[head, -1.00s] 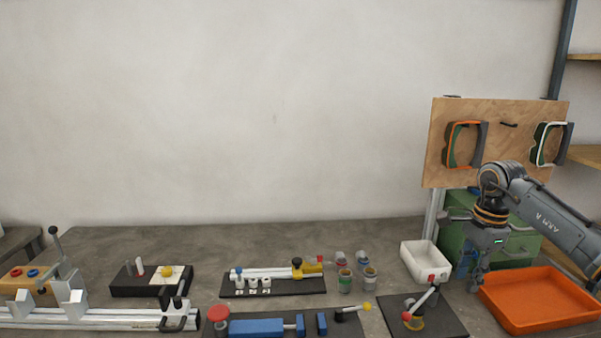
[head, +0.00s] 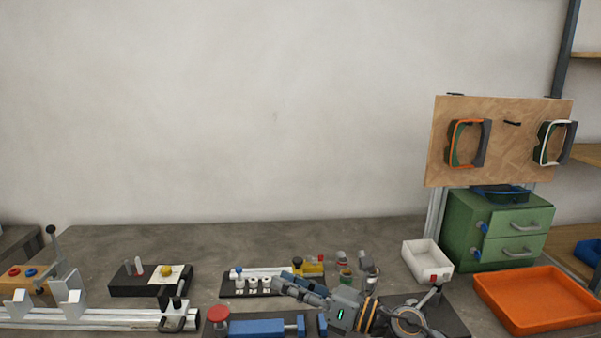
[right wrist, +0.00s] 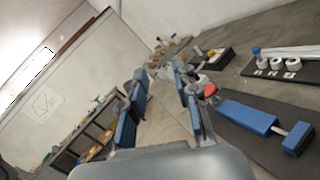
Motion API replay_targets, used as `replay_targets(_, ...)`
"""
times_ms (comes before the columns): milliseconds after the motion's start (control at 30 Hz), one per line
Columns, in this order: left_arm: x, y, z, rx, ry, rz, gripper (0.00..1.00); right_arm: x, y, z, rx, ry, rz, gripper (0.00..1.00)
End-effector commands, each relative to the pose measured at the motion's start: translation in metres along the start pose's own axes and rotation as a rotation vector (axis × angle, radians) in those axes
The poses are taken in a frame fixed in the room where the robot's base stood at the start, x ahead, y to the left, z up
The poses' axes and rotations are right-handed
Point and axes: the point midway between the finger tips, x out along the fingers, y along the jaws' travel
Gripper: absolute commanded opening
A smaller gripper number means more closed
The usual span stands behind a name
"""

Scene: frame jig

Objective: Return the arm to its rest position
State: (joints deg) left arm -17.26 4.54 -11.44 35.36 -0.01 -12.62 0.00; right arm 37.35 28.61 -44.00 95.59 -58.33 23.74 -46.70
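My right arm (head: 400,318) reaches in low at the front of the bench, and its right gripper (head: 283,282) points left above the fixtures there. In the right wrist view the two blue-padded fingers of this gripper (right wrist: 160,80) stand apart with nothing between them. The board with the blue vise-like block (head: 256,327) lies just below and left of the hand. My left gripper is not in view.
A white bin (head: 426,261), a green drawer cabinet (head: 500,232) and an orange tray (head: 535,300) stand at the right. A pegboard (head: 497,170) rises behind them. A rail fixture (head: 90,317) lies at the front left. The bench's back middle is clear.

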Motion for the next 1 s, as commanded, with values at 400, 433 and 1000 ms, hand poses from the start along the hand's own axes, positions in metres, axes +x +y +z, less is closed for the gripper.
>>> replay_targets(400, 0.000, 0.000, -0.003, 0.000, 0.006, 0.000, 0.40, -0.143, -0.062, -0.038, 1.312, -0.913, -0.496, 0.30)
replay_targets(433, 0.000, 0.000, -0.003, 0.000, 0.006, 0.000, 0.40, -0.160, -0.065, -0.052, 1.402, -0.971, -0.548, 0.30)
replay_targets(1000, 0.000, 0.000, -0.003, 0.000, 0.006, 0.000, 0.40, -0.345, 0.039, -0.266, 2.291, -1.633, -1.384, 0.30)
